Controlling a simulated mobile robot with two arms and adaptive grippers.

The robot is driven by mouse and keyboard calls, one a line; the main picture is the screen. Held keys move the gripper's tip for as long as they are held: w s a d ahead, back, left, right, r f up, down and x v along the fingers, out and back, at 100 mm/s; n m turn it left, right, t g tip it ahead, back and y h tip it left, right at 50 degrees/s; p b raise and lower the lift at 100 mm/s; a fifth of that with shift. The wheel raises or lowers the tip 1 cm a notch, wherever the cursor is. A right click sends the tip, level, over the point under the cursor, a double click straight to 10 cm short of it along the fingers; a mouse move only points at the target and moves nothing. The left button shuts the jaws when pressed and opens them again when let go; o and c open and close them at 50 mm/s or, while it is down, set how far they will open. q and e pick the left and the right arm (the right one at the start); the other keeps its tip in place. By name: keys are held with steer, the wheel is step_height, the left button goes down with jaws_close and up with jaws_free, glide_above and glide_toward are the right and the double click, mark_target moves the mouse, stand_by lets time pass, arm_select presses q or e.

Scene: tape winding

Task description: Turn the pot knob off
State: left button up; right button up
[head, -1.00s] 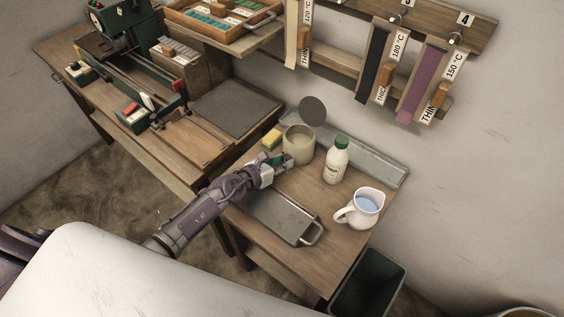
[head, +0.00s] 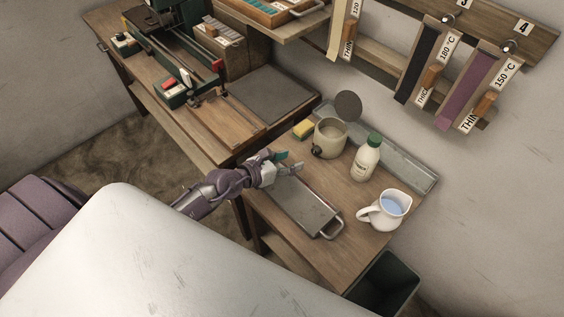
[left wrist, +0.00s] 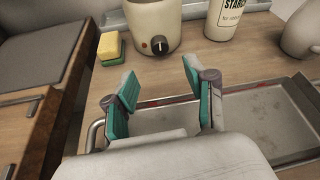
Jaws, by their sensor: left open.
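The cream pot (head: 331,137) stands on the low wooden table, its round dark lid raised behind it. Its black knob (head: 317,149) is on the near side. In the left wrist view the knob (left wrist: 159,45) shows a white pointer mark, upright, and a small red light beside it on the pot (left wrist: 152,18). My left gripper (head: 292,161) is open and empty, apart from the knob and on the near side of the pot. In the left wrist view its teal-padded fingers (left wrist: 158,92) are spread over the tray. My right gripper is not in view.
A metal tray (head: 302,212) lies in front of the pot. A yellow and green sponge (head: 303,129) is left of it. A white bottle with green cap (head: 366,158) and a water jug (head: 386,210) stand to the right. A dark bin (head: 384,285) is below.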

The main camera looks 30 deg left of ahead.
arm_select(q)
steer(key=shift+v, duration=1.45)
